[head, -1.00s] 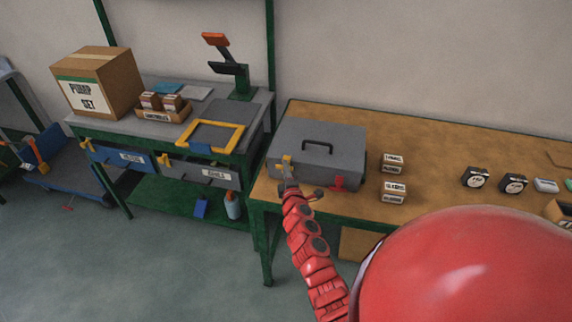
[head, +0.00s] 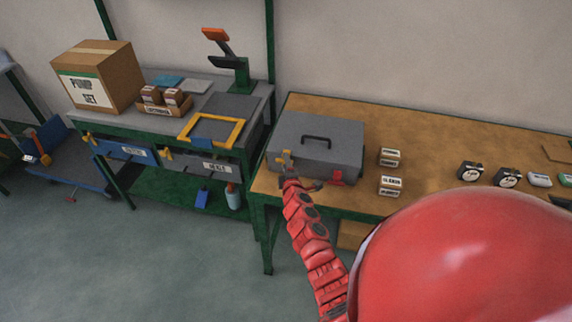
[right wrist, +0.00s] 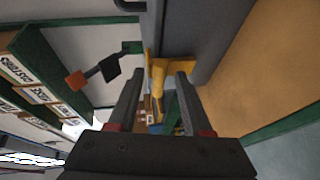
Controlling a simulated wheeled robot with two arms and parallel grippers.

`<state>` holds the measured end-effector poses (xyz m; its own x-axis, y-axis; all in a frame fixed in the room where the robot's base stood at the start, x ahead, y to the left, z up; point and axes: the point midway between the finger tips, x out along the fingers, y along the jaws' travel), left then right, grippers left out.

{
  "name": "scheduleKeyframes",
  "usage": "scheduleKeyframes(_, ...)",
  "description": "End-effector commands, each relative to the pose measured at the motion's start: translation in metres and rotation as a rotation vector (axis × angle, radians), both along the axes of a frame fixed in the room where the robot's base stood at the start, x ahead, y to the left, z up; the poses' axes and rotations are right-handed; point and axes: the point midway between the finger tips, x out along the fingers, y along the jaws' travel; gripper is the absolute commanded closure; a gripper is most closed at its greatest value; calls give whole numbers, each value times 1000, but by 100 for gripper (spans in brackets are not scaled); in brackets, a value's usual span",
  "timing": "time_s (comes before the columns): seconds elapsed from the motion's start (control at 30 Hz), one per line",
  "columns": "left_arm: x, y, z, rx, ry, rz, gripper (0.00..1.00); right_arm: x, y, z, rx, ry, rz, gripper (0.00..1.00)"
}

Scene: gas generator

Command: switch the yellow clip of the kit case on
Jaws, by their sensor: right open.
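The kit case (head: 302,133) is a grey box with a dark handle on its lid, closed, on the wooden workbench. Its yellow clip (head: 284,158) is on the front face at the left; a red clip (head: 338,178) is on the front at the right. My right gripper (head: 287,172) is at the yellow clip. The case (right wrist: 205,30) fills the upper middle there. My left gripper is not in view.
Small labelled boxes (head: 390,157) and round gauges (head: 470,171) stand on the workbench (head: 425,135) right of the case. A grey-topped table with a yellow-framed tray (head: 237,132) and a cardboard box (head: 98,75) is at the left.

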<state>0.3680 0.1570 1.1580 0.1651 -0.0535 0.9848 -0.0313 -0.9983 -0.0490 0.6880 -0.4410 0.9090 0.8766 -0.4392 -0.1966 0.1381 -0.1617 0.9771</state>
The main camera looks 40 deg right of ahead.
Motion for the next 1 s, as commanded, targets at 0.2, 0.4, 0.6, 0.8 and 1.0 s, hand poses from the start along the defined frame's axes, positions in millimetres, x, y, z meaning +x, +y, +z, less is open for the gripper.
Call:
scheduleKeyframes(0.2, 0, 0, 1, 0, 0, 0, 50, -13, 7, 2, -4, 1, 3, 50)
scheduleKeyframes(0.4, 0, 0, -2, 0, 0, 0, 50, -42, 22, 9, -6, -2, 6, 50)
scheduleKeyframes(0.6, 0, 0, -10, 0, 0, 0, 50, -74, 38, 13, -2, 2, 4, 50)
scheduleKeyframes(0.8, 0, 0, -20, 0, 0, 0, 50, -106, 54, 20, 0, 2, 3, 50)
scheduleKeyframes(1.0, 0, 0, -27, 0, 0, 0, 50, -134, 68, 28, 1, 1, 2, 50)
